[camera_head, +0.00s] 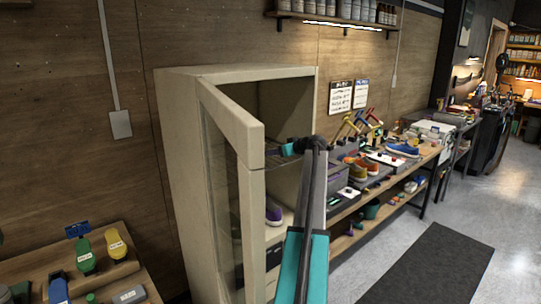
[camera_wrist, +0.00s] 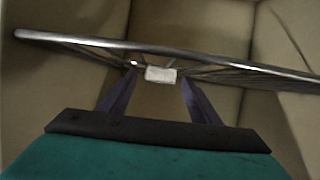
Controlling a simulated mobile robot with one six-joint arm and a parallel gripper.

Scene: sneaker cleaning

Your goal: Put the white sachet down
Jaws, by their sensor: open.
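The small white sachet (camera_wrist: 160,74) shows in the wrist view at the wire shelf (camera_wrist: 80,42) inside the cabinet. It lies just beyond the gap between my fingertips; I cannot tell whether a finger touches it. My gripper (camera_wrist: 158,90) is open, with its two purple fingers spread on either side below the sachet. In the head view my arm reaches into the cabinet (camera_head: 178,130) and my gripper (camera_head: 287,149) is at the level of the upper shelf. The sachet cannot be made out in the head view.
The glass cabinet door (camera_head: 222,180) stands open left of my arm. A purple sneaker (camera_head: 273,215) sits on a lower cabinet level. A crowded workbench with shoes (camera_head: 403,150) runs to the right. A dark mat (camera_head: 432,262) lies on the open floor.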

